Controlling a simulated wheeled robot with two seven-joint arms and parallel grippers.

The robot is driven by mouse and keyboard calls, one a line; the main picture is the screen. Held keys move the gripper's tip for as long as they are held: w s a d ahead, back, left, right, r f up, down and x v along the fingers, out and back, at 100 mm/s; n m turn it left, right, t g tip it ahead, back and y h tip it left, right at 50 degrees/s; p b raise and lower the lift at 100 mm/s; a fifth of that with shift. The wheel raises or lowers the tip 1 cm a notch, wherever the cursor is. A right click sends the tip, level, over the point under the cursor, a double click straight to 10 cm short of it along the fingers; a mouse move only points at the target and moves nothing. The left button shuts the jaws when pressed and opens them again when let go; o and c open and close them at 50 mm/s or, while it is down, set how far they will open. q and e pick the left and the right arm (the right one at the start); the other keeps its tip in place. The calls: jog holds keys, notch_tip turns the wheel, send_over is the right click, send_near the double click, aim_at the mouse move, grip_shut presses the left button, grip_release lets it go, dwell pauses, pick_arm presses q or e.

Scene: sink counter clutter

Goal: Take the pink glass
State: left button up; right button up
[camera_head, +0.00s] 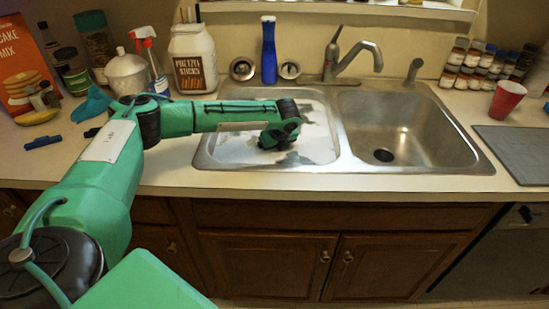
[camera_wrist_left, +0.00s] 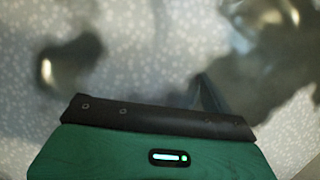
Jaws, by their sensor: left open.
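A reddish-pink cup (camera_head: 507,100) stands upright on the counter at the far right, beside the grey board, and is the only pink glass-like thing I see. My left gripper (camera_head: 281,136) is over the left sink basin, far to the left of the cup, open with nothing visible in it. In the left wrist view, the green and black gripper body fills the bottom, above a blurred pale speckled surface with dark patches. The cup does not show there. My right gripper is in neither view.
The double sink (camera_head: 400,130) has an empty right basin, with a faucet (camera_head: 352,55) behind it. A blue bottle (camera_head: 269,52) stands behind the left basin. Spice jars (camera_head: 480,68) stand behind the cup. A grey board (camera_head: 518,150) lies at right. Containers crowd the left counter.

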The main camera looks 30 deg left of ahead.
pick_arm(q)
jog(key=shift+f, duration=0.1)
jog(key=c, duration=1.3)
jog(key=shift+o, duration=0.2)
